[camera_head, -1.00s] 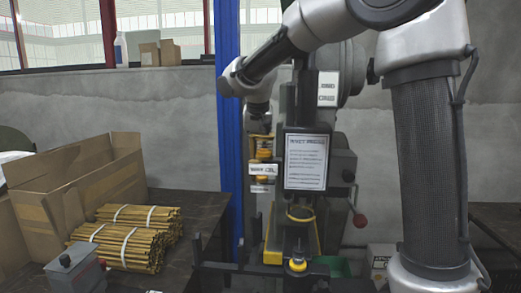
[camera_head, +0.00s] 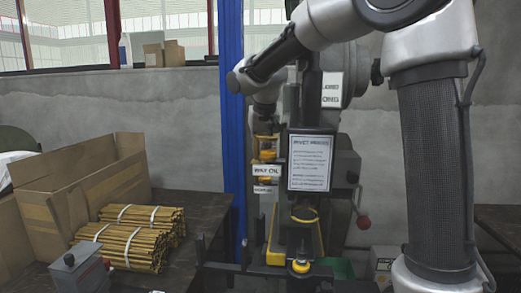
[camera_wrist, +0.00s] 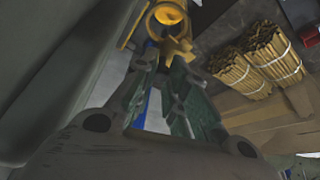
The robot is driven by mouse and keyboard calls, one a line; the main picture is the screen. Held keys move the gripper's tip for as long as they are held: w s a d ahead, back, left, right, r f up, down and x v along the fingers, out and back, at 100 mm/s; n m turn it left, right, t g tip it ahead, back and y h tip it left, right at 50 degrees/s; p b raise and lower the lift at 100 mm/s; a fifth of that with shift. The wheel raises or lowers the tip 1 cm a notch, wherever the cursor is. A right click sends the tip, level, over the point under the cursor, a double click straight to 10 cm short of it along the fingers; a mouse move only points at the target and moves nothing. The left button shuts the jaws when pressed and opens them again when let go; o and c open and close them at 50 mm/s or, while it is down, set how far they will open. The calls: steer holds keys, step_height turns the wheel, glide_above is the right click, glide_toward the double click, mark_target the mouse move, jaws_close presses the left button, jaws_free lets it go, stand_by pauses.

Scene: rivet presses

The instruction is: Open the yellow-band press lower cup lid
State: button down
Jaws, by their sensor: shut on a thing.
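The rivet press (camera_head: 335,170) stands against the wall, with a yellow band (camera_head: 304,215) around its lower column. Small yellow oil cups sit one above the other on its left side: an upper one (camera_head: 266,153) and a lower one (camera_head: 265,181), with a "WAY OIL" label between them. My gripper (camera_head: 265,128) reaches down from above to the upper yellow parts. In the wrist view my gripper (camera_wrist: 173,68) is shut on a yellow lid-like piece (camera_wrist: 177,47) beside a round yellow cup (camera_wrist: 170,13). Its fingers partly hide the piece, and I cannot tell whether the lid is raised.
A notice board (camera_head: 310,163) hangs close to the right of the cups. A red-knobbed lever (camera_head: 363,221) is at the press's right. Another yellow-topped cup (camera_head: 300,264) is low in front. A cardboard box (camera_head: 80,185) and bundled rods (camera_head: 135,240) lie on the left bench.

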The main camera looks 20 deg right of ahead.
steer(key=c, duration=1.4)
jaws_free()
steer(key=shift+r, duration=0.1)
steer(key=v, duration=1.2)
